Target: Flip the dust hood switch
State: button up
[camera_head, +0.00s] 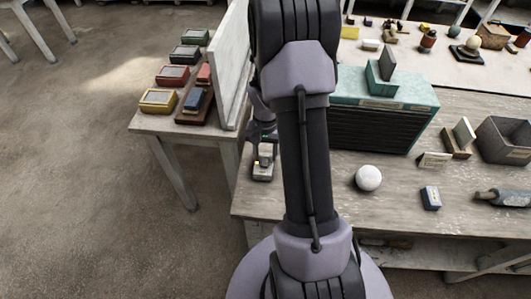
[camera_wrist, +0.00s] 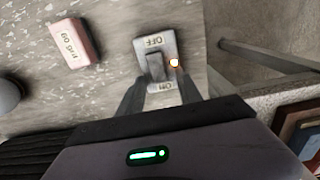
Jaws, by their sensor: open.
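The dust hood switch (camera_wrist: 155,66) is a pale plate with a dark grey rocker, marked OFF at its far end and ON at its near end in the wrist view. A small orange light glows on its right side. In the head view the switch (camera_head: 262,174) lies at the left edge of the workbench, partly covered by my gripper. My gripper (camera_wrist: 166,78) is open and empty, with its two dark fingers on either side of the plate's near part. I cannot tell whether the fingers touch it, or which way the rocker is tilted.
A pink block (camera_wrist: 75,42) lies left of the switch in the wrist view. A pale upright panel (camera_head: 232,65) borders the side table (camera_head: 150,122).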

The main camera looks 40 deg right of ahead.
jog(key=shift+c, duration=0.2)
grip_shut()
jog(key=shift+f+h+b, duration=0.3)
jog(key=shift+b, duration=0.95)
jog(key=t+b, duration=0.1)
jog(key=b, duration=0.1)
jog(key=h+b, duration=0.1)
jog(key=b, duration=0.2)
jog(key=shift+s+a+f+t+h+b, duration=0.15)
jog(key=shift+a+t+h+b, duration=0.15)
jog(key=shift+t, duration=0.1)
jog(key=b, duration=0.4)
jog(key=shift+s+a+r+t+h, duration=0.1)
jog(key=shift+s+r+t+h, duration=0.1)
jog(key=shift+t+h, duration=0.1)
jog(key=shift+r+t+h+b, duration=0.3)
jog(key=shift+r+b, duration=0.15)
jog(key=shift+b, duration=0.55)
jog(key=shift+r, duration=0.1)
jog(key=shift+o, duration=0.2)
grip_release()
